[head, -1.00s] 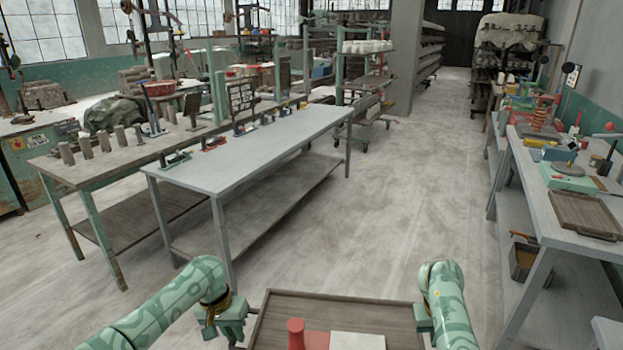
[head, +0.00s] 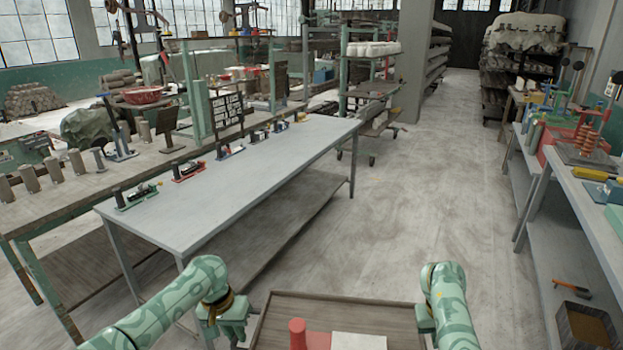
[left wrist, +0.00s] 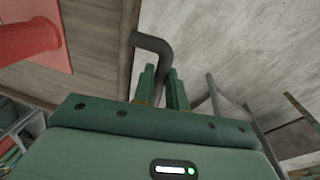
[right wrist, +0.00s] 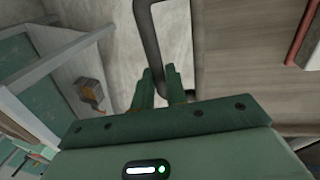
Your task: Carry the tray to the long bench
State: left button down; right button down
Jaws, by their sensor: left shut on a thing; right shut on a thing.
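A brown wooden tray (head: 350,300) is at the bottom of the head view, with a red upright piece (head: 297,330) and a pale block (head: 358,341) on it. My left gripper (head: 243,312) is shut on the tray's left handle, a dark bent bar (left wrist: 152,43) in the left wrist view. My right gripper (head: 424,318) is at the tray's right side, shut on the other dark handle (right wrist: 146,30). The tray's near part is cut off by the frame. A long grey bench (head: 235,175) stands ahead to the left, apart from the tray.
Several small tools line the grey bench's far edge; its near part is bare. A wooden workbench (head: 60,205) stands behind it. A side bench (head: 590,190) with tools is on the right, a dark bin (head: 588,328) below. Open floor (head: 430,200) lies between.

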aim_at(225, 189)
jog(key=i, duration=2.95)
jog(key=i+u, duration=0.25)
jog(key=i, duration=0.25)
jog(key=i+l+u, duration=0.2)
jog(key=i, duration=0.3)
jog(key=u, duration=1.9)
